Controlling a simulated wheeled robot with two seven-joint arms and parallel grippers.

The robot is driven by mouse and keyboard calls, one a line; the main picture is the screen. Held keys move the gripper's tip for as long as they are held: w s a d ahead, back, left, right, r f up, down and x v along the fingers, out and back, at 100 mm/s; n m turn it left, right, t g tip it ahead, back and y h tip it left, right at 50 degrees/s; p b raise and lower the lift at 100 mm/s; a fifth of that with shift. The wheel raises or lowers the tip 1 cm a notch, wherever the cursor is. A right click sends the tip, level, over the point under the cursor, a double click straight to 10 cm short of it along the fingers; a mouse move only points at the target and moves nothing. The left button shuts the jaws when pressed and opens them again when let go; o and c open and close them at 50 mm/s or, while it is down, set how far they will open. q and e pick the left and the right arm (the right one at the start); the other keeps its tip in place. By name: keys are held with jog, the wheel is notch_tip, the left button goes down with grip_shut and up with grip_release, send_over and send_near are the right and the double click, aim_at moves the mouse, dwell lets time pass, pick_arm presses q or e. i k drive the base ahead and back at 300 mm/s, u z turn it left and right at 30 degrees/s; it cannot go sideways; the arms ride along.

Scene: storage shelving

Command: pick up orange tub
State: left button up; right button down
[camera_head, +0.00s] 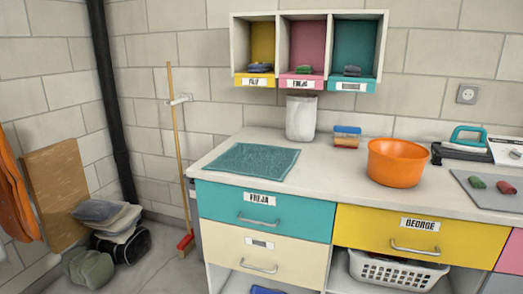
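The orange tub (396,163) stands upright on the pale countertop (340,182), right of centre. It is a wide, round, open-topped tub with sloping sides. Its inside is only partly visible, and no contents show. Neither my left gripper nor my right gripper is in view.
A teal mat (249,161) and a white bin (301,118) are further left. Cubbies (388,45) hang above.

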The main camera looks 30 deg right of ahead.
aim_at(393, 162)
jog(key=z, duration=3.75)
jog(key=i, duration=1.85)
jog(key=u, duration=3.2)
